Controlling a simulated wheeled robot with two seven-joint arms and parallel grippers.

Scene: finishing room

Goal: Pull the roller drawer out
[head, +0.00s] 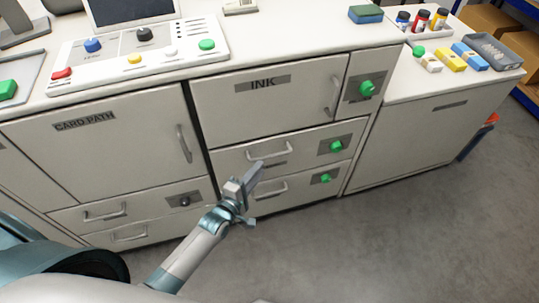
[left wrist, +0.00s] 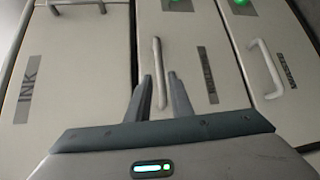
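The middle drawer under the INK door, likely the roller drawer, is a shut pale front (head: 302,146) with a bar handle (head: 270,152). Its dark label is too blurred to read surely. In the left wrist view this drawer (left wrist: 185,30) is in the middle, its handle (left wrist: 158,62) upright in the picture. My left gripper (head: 252,177) is in front of the drawers. Its two fingers (left wrist: 162,84) are apart, one on each side of the handle in the picture; I cannot tell whether they reach around it. My right gripper is not in view.
The INK door (head: 268,100) is above and another handled drawer (head: 272,188) below, both shut. Green knobs (head: 336,146) sit to the right of the handles. A CARD PATH door (head: 110,140) is at the left. The grey floor (head: 400,230) in front is clear.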

